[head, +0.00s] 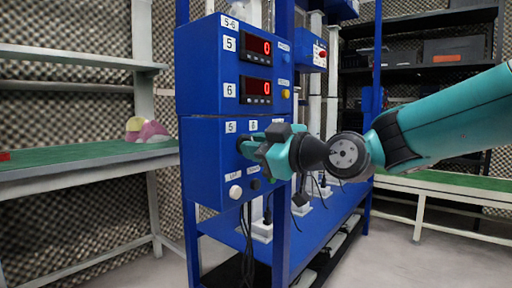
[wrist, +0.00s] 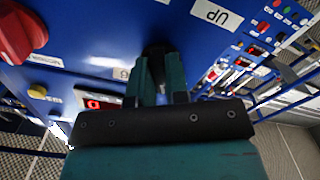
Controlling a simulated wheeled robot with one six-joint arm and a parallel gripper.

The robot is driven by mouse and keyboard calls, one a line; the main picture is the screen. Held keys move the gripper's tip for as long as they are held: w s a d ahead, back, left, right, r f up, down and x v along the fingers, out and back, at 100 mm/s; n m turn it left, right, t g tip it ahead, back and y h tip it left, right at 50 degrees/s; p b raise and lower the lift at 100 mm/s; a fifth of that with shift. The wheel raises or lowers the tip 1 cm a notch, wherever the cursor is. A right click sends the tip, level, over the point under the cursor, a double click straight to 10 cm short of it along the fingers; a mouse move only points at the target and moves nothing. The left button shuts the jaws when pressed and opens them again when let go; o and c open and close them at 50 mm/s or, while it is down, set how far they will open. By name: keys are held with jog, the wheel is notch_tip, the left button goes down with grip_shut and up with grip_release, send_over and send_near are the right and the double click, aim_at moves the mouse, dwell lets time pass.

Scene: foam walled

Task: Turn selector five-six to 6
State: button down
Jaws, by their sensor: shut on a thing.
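The blue control box marked 5-6 (head: 211,67) stands at the centre of the head view. On its lower panel, a label 5 (head: 231,127) shows above left of my gripper (head: 246,147). A dark knob (wrist: 157,48), which looks like selector five-six, sits between my fingers in the wrist view. My gripper (wrist: 160,75) is shut on it. The fingers and wrist hide most of the knob, so I cannot tell where it points. Two displays, the upper one (head: 257,47) and the lower one (head: 257,87), both read red 0.
A white button (head: 235,191) and a dark button (head: 255,184) sit just below my gripper. A yellow button (head: 286,94) is on the upper box. A red knob (wrist: 20,35) shows at the wrist view's left. A green-topped bench (head: 80,153) stands left.

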jog(key=shift+s+a+m+p, duration=0.1)
jog(key=shift+m+p, duration=1.2)
jog(key=shift+m, duration=1.65)
jog(key=shift+s+m+p, duration=0.1)
jog(key=shift+m+p, duration=1.15)
jog(key=shift+m, duration=1.7)
jog(key=shift+f, duration=0.1)
jog(key=c, duration=1.1)
grip_release()
